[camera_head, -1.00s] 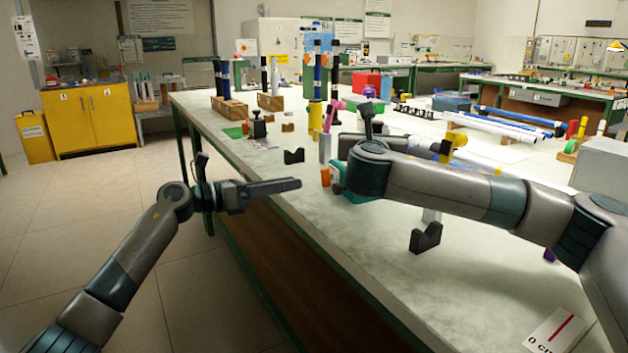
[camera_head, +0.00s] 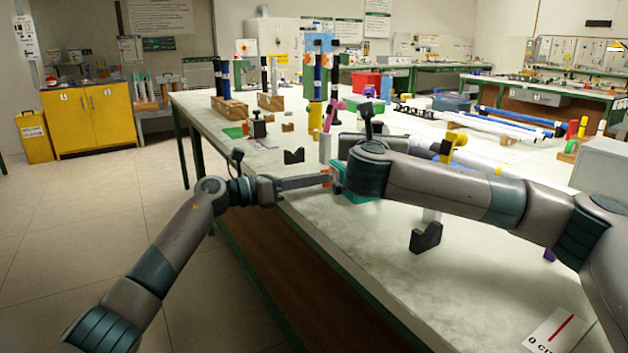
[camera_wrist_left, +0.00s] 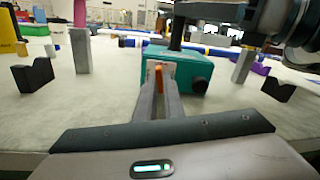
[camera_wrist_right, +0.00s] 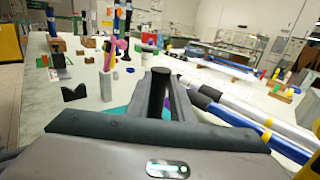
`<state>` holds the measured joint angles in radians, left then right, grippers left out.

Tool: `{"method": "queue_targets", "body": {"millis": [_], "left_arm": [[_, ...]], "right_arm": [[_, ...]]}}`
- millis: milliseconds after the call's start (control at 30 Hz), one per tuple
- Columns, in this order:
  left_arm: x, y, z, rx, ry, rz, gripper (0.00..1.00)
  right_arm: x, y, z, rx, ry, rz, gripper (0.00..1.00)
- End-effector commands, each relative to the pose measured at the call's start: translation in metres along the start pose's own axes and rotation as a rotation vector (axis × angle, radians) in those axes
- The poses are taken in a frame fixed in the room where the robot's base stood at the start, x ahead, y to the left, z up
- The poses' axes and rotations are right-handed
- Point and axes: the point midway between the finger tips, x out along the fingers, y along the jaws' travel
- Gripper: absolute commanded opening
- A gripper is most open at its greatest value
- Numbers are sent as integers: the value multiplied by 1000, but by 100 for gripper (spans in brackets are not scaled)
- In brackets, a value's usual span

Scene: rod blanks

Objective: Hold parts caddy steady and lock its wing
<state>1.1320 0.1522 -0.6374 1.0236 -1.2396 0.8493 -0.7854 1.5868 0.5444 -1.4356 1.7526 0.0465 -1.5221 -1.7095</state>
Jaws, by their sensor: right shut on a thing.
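The parts caddy is a teal box (camera_head: 352,193) on the near edge of the bench, partly hidden by my right arm. My left gripper (camera_head: 328,180) is level at the wing, one finger on each side. I cannot see whether the fingers press on it. My right gripper (camera_wrist_right: 165,82) is shut on the dark post (camera_wrist_right: 157,92) from above the caddy.
Black V-blocks stand on the bench, one at front right (camera_head: 426,238) and one behind left (camera_head: 294,156). A pink-topped grey post (camera_head: 326,145) is close behind the caddy. Long rods (camera_head: 495,128) lie at the right. The bench's front edge runs below my left arm.

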Motion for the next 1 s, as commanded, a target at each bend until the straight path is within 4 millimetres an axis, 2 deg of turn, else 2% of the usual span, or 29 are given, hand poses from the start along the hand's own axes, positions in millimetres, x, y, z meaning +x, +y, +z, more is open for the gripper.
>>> {"method": "queue_targets", "body": {"millis": [267,700,1000], "left_arm": [[0,0,0,17,0,1,0],[-1,0,-1,278,1,1,0],[-1,0,-1,287,1,1,0]], "right_arm": [[0,0,0,0,0,0,0],[0,0,0,0,-1,-1,0],[0,0,0,0,0,-1,0]]}}
